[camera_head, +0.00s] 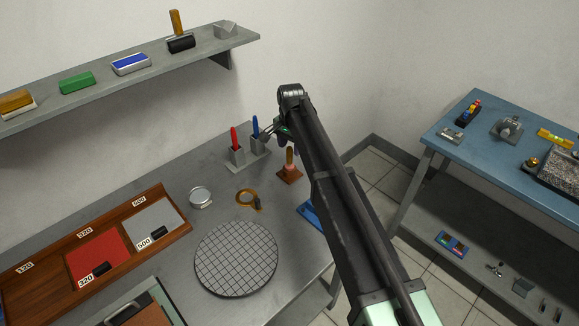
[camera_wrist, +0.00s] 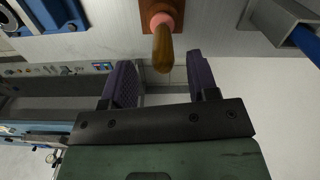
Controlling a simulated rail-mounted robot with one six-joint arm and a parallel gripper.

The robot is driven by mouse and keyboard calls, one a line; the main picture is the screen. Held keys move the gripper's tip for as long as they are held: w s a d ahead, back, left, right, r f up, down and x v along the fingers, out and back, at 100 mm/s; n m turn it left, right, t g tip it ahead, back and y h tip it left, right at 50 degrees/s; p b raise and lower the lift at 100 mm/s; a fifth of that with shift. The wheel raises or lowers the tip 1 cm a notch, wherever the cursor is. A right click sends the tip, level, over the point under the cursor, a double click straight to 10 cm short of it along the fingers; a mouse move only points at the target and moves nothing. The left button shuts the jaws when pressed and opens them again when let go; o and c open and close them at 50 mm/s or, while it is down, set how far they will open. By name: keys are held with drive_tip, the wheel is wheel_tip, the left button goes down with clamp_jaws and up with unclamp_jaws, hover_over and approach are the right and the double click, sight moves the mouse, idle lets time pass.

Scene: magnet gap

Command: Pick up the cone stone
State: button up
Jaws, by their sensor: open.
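The cone stone (camera_head: 290,160) stands upright in a small brown wooden base (camera_head: 289,175) near the bench's far right edge. Its wooden handle points up and its pink part sits low at the base. In the wrist view the cone stone (camera_wrist: 163,48) is at the top middle, handle end toward my gripper (camera_wrist: 160,75). The two purple-padded fingers are open and apart, with the handle end lined up near the gap between them. I cannot tell whether the handle is inside the gap. In the head view my arm hides most of the gripper.
Red (camera_head: 235,141) and blue (camera_head: 256,127) handled tools stand in grey holders just left of the cone stone. A brass ring (camera_head: 247,198), a round tin (camera_head: 201,197) and a gridded disc (camera_head: 236,258) lie nearer. A blue item (camera_head: 308,215) is partly behind my arm.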

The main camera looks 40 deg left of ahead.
sight(290, 163)
drive_tip(key=f+b, duration=0.5)
drive_tip(key=shift+s+a+f, duration=0.1)
drive_tip(key=shift+a+f, duration=0.1)
drive_tip(key=shift+r, duration=0.3)
clamp_jaws()
